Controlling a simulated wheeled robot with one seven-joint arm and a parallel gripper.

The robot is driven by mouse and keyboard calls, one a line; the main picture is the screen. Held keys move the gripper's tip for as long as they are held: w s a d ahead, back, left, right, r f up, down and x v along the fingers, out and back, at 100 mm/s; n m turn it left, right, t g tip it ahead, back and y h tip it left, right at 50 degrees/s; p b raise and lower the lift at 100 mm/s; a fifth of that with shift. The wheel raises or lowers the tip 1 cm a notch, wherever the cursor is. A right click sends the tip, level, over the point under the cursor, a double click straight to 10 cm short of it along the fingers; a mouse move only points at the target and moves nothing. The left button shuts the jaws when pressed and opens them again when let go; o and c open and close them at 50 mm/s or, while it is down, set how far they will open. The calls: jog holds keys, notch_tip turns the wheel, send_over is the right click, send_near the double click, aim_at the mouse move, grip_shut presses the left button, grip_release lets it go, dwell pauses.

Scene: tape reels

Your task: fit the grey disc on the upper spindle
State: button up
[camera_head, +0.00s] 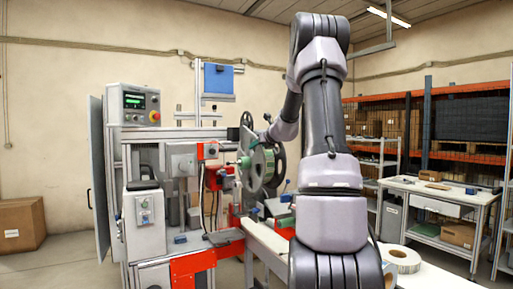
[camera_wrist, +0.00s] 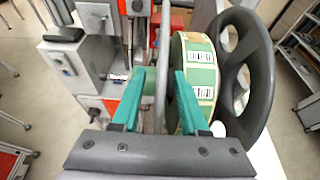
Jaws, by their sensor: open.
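A thin grey disc (camera_wrist: 162,62) stands nearly edge-on between the two teal fingers of my gripper (camera_wrist: 158,98) in the wrist view. The fingers are open, one on each side of it. A roll of green and white labels (camera_wrist: 200,72) is just right of the disc, partly behind the right finger. In the head view my gripper (camera_head: 244,162) is at the left side of the label roll (camera_head: 269,164), on the machine. The spindle's tip is hidden; I cannot tell how far the disc sits on it.
A large dark wheel with openings (camera_wrist: 262,72) stands right of the roll. The machine's control box (camera_head: 134,104) is to the left. A workbench (camera_head: 440,192) stands at the right.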

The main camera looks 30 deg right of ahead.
jog(key=v, duration=1)
jog(key=shift+r, duration=0.15)
jog(key=shift+s, duration=0.15)
